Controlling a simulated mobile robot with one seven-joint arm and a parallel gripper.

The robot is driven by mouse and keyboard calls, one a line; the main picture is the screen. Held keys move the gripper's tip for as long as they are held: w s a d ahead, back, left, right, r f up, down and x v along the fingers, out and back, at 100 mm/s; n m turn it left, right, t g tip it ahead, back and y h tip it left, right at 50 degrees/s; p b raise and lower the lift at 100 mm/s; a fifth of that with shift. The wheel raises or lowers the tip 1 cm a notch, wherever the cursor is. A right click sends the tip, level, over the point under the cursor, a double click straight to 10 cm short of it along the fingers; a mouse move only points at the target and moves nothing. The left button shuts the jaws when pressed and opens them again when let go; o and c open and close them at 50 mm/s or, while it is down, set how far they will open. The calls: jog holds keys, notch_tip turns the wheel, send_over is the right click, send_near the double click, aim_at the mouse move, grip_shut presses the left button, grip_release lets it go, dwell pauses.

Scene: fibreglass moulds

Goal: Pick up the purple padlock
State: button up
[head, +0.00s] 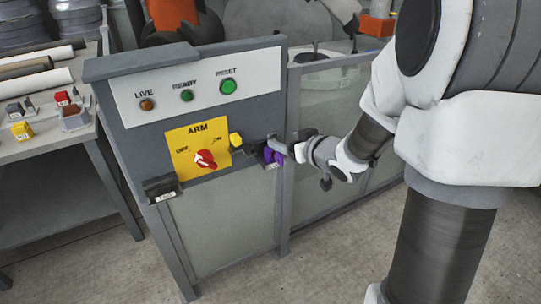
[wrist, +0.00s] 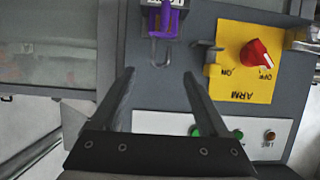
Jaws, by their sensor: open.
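The purple padlock (head: 273,156) is at the right side of the grey control box, beside the yellow ARM panel. In the wrist view, which shows the panel upside down, the purple padlock (wrist: 168,20) is at the top, with its grey shackle (wrist: 160,52) pointing down the picture. My gripper (head: 280,148) is close to the padlock in the head view and partly covers it. In the wrist view my gripper (wrist: 158,75) is open, its two dark fingers apart with nothing between the tips. The padlock lies just beyond them; I cannot tell the exact gap.
The ARM panel (head: 183,152) carries a red rotary switch (head: 205,160) and a small yellow piece (head: 236,139) near the padlock. Lit buttons line the box top. A fence (head: 325,180) adjoins on the right. A table (head: 50,150) at left holds red and yellow padlocks and rolls.

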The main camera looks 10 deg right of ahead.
aim_at(273, 136)
jog(key=b+x, duration=0.2)
jog(key=x, duration=0.6)
jog(key=shift+w, duration=0.15)
jog(key=shift+r, duration=0.1)
grip_shut()
dwell(1.1)
